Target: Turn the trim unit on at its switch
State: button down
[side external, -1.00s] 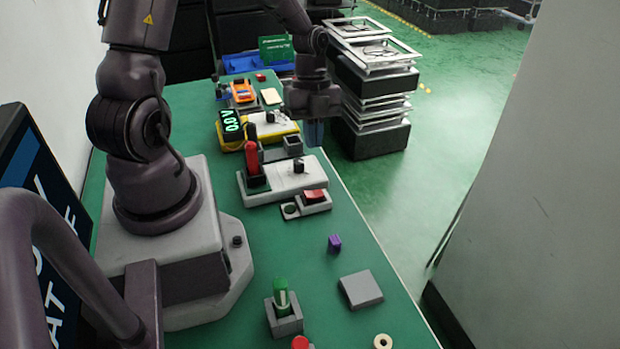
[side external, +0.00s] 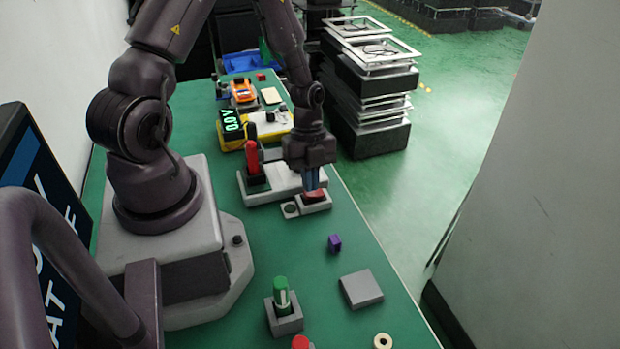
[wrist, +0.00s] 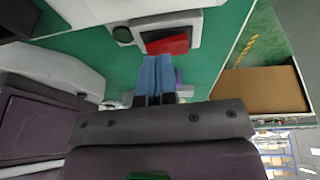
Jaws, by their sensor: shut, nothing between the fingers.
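A red rocker switch (side external: 315,197) sits in a small grey housing (side external: 291,210) beside a white unit (side external: 258,196) on the green bench. The housing has a dark round lamp (wrist: 122,34) next to the rocker. The red rocker also shows in the wrist view (wrist: 168,45), just beyond my fingertips. My gripper (side external: 311,188) is shut and empty, pointing down at the rocker. Its blue fingers (wrist: 155,62) partly hide the rocker in the side view. I cannot tell whether they touch it. No marking on the units is readable enough to name one as the trim unit.
A red-handled lever (side external: 253,160) stands upright on the white unit's left. Behind is a yellow-edged unit with a display (side external: 231,123) reading 0.0 V. Bench is clear around the purple block.

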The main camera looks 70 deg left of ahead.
jog(key=shift+s+f, duration=0.3)
jog(key=shift+f, duration=0.1)
jog(key=shift+w, duration=0.15)
jog(key=shift+w+r, duration=0.1)
jog(key=shift+w, duration=0.7)
jog(key=shift+s, duration=0.1)
jog(key=d+v, duration=0.1)
jog(key=v, duration=1.3)
jog(key=shift+w, duration=0.25)
jog(key=shift+d+r, duration=0.1)
